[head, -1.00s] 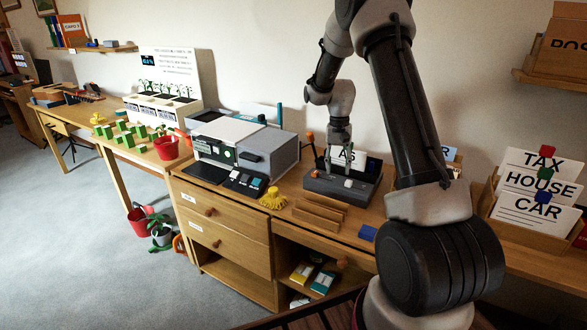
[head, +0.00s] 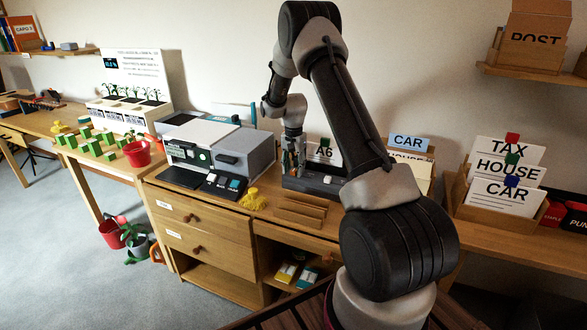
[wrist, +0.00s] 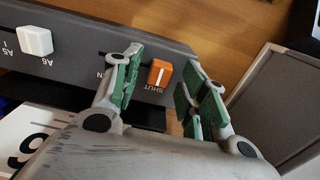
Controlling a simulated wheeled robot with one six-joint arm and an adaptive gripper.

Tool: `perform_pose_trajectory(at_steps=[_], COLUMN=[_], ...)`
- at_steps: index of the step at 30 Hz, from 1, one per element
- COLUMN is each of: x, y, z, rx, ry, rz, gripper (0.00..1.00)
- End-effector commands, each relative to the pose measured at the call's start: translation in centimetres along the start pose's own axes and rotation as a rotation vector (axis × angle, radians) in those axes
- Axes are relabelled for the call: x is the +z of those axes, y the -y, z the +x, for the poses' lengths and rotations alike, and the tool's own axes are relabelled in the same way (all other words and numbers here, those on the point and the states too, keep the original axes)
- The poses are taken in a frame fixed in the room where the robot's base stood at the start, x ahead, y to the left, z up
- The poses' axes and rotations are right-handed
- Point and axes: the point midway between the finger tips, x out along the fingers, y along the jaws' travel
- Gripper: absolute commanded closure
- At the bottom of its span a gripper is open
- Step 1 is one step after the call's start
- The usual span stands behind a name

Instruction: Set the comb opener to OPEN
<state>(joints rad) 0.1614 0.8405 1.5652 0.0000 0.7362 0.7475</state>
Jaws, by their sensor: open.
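The comb opener is a dark grey machine (head: 309,184) on the desk, with a lettered card (head: 322,152) standing behind it. In the wrist view its top face (wrist: 75,50) carries an orange knob (wrist: 160,73) with a white line, beside the word SHUT. Left of it, a lone N shows beside my finger, which hides the rest of that word. A white slider knob (wrist: 34,40) sits by A6. My gripper (wrist: 164,80) is open, its green-padded fingers on either side of the orange knob, with gaps showing. In the head view my gripper (head: 293,163) is over the machine's left end.
A grey machine with buttons (head: 220,150) and a yellow object (head: 253,199) stand left of the opener. Wooden racks (head: 300,212) lie in front. Card holders (head: 500,213) stand to the right. A grey panel (wrist: 280,100) is close to my right finger.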

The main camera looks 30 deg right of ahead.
Motion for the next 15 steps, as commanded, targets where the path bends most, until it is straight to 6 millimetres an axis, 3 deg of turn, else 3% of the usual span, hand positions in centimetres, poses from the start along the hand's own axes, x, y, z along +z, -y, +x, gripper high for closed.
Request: perform_pose_trajectory(at_steps=[8,15], x=[0.01,0.01], y=[0.0,0.0], z=[0.26,0.24], rx=[0.0,0.0], ry=[0.0,0.0], rz=[-0.001,-0.001], gripper=[0.57,0.99])
